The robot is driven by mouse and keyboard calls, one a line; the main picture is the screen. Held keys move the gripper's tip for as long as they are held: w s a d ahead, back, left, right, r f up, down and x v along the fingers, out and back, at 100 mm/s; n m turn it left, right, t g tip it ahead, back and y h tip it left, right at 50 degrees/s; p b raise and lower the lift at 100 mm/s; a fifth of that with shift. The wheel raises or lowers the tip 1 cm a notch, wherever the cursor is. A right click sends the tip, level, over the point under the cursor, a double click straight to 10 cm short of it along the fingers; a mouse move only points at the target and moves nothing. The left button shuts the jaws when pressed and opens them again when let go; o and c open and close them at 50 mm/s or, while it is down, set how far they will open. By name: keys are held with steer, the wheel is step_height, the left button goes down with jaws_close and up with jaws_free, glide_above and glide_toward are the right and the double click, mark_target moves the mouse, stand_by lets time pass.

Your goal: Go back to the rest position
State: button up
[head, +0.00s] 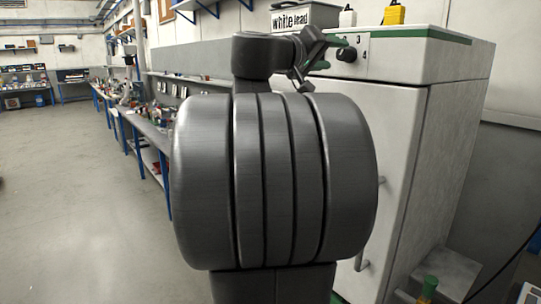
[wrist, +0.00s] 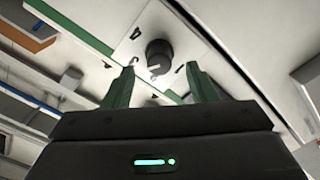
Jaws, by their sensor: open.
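My gripper (wrist: 163,90) is open in the wrist view. Its two green fingers stand apart, with a dark round knob (wrist: 158,55) showing between and beyond them. In the head view the same knob (head: 347,54) is on the front panel of a white cabinet (head: 400,130), near the marks 3 and 4. My gripper (head: 335,42) is just left of the knob in the head view, partly hidden behind my own arm. I cannot tell whether the fingers touch the knob.
The floor (head: 70,200) at left is clear.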

mark_target(340, 55)
steer(key=x, duration=0.2)
steer(key=p+x, duration=0.1)
steer(key=x, duration=0.2)
steer(key=shift+s+r, duration=0.15)
steer(key=shift+r, duration=0.05)
steer(key=n+p, duration=0.1)
steer(key=p, duration=0.2)
steer(key=shift+s+a+r, duration=0.1)
steer(key=shift+a, duration=0.1)
steer(key=n+p, duration=0.1)
steer(key=p, duration=0.1)
steer(key=shift+p, duration=0.4)
steer(key=n+p, duration=0.1)
steer(key=p, duration=0.2)
steer(key=shift+n, duration=0.3)
steer(key=shift+s+a+f, duration=0.1)
steer(key=shift+a+f, duration=0.15)
steer(key=shift+f, duration=0.05)
steer(key=b+v, duration=0.4)
steer(key=v, duration=0.9)
steer(key=shift+n+g+y, duration=0.4)
steer(key=shift+y, duration=0.2)
steer(key=shift+s+d+f, duration=0.35)
steer(key=shift+s+f, duration=0.05)
steer(key=shift+f, duration=0.4)
steer(key=shift+s+d+f, duration=0.4)
steer(key=shift+f, duration=0.4)
steer(key=shift+s+d+f, duration=0.35)
steer(key=shift+s+f, duration=0.05)
steer(key=shift+f, duration=0.4)
